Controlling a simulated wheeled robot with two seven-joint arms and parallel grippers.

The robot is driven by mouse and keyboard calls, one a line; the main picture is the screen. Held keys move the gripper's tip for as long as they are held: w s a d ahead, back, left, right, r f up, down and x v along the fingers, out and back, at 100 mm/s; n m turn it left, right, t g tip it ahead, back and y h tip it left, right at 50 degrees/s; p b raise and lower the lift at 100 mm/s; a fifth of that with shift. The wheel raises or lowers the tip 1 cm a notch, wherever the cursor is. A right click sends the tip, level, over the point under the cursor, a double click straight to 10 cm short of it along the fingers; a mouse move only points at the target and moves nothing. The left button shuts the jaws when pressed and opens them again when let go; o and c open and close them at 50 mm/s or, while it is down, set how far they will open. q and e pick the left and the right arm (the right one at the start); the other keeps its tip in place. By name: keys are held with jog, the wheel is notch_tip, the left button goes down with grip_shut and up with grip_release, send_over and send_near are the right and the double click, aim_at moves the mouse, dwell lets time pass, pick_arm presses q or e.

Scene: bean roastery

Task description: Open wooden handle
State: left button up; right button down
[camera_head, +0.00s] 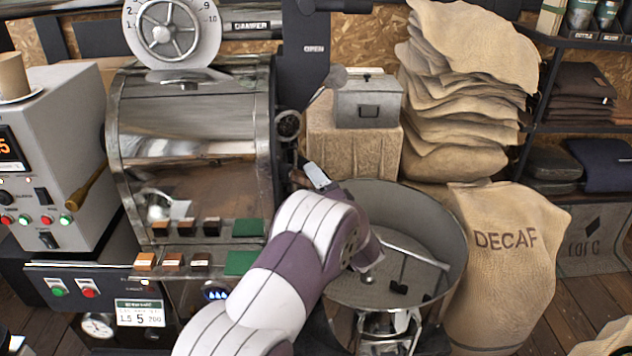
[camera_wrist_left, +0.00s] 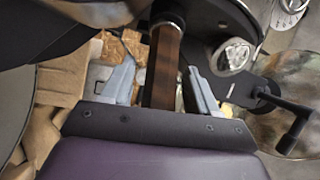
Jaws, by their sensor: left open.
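The wooden handle (camera_wrist_left: 163,68) is a dark brown bar in the left wrist view, running up to a dark metal mount. My left gripper (camera_wrist_left: 161,85) is open, with one grey finger on each side of the handle and a visible gap to both. I cannot tell how deep the handle sits between them. In the head view my left gripper (camera_head: 319,177) shows only partly, beside the roaster drum (camera_head: 190,130); my purple and white arm covers the area below it, and I cannot make out this handle there. My right gripper is not in view.
A round steel cooling pan (camera_head: 448,215) stands right of my arm. A black crank (camera_wrist_left: 292,130) is right of the fingers in the wrist view. A grey box (camera_head: 368,102), stacked burlap sacks (camera_head: 465,90) and a DECAF sack (camera_head: 510,260) stand close by. A grey control box (camera_head: 60,110) is at left.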

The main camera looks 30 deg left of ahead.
pick_arm(q)
jog(key=shift+a, duration=0.1)
grip_shut()
jog(key=shift+d+r, duration=0.1)
jog(key=shift+d, duration=0.35)
jog(key=d+p, duration=0.3)
jog(key=d, duration=0.6)
jog(key=shift+s+d, duration=0.15)
jog(key=shift+d, duration=0.25)
grip_release()
jog(key=b+v, duration=0.1)
jog(key=v, duration=1.1)
jog(key=shift+s+d, duration=0.15)
jog(key=shift+d, duration=0.15)
